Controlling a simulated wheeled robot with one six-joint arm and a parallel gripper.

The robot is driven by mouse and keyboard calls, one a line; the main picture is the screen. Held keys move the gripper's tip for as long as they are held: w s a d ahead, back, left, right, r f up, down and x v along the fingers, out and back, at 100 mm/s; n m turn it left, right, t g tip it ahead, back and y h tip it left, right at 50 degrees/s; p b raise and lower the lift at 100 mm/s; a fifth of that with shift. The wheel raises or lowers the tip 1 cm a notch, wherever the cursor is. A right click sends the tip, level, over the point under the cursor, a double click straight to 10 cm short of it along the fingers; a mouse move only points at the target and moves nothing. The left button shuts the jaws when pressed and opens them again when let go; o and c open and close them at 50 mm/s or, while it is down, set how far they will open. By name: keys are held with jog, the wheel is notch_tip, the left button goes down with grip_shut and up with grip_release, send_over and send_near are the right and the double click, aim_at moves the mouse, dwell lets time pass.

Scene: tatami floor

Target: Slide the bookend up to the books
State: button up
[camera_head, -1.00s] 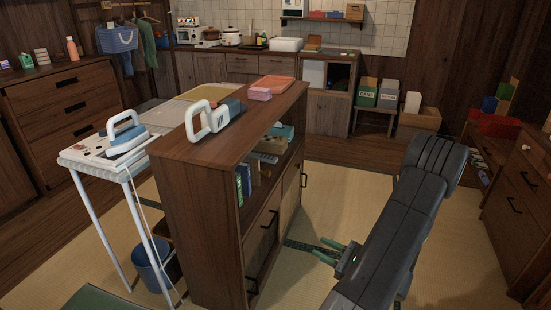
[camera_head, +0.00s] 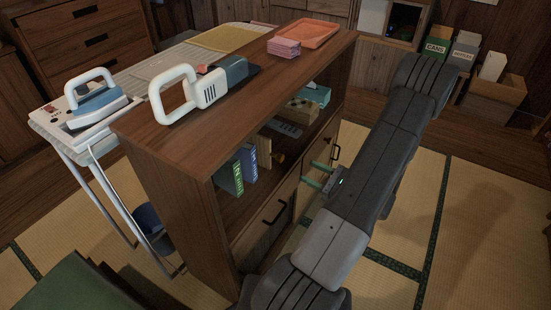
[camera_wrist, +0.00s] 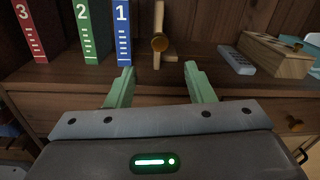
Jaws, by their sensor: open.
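In the wrist view the books stand upright in a row on the shelf: red book 3 (camera_wrist: 30,30), green book 2 (camera_wrist: 86,30) and blue book 1 (camera_wrist: 122,32). The wooden bookend (camera_wrist: 157,22), with a round brass knob (camera_wrist: 159,43), stands right of book 1 with a gap between them. The head view shows the green book (camera_head: 228,176), the blue book (camera_head: 248,163) and the bookend (camera_head: 264,150) inside the cabinet. My gripper (camera_wrist: 159,68) is open and empty in front of the shelf, its green fingers either side of the bookend's line. It also shows in the head view (camera_head: 308,172).
Right of the bookend lie a grey-blue remote-like item (camera_wrist: 237,61) and a wooden box with holes (camera_wrist: 272,56). The cabinet top (camera_head: 200,105) overhangs the shelf. Door handles (camera_head: 275,214) stick out below.

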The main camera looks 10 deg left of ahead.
aim_at(282, 159)
jog(key=b+x, duration=0.1)
jog(key=x, duration=1.1)
jog(key=shift+c, duration=0.5)
grip_shut()
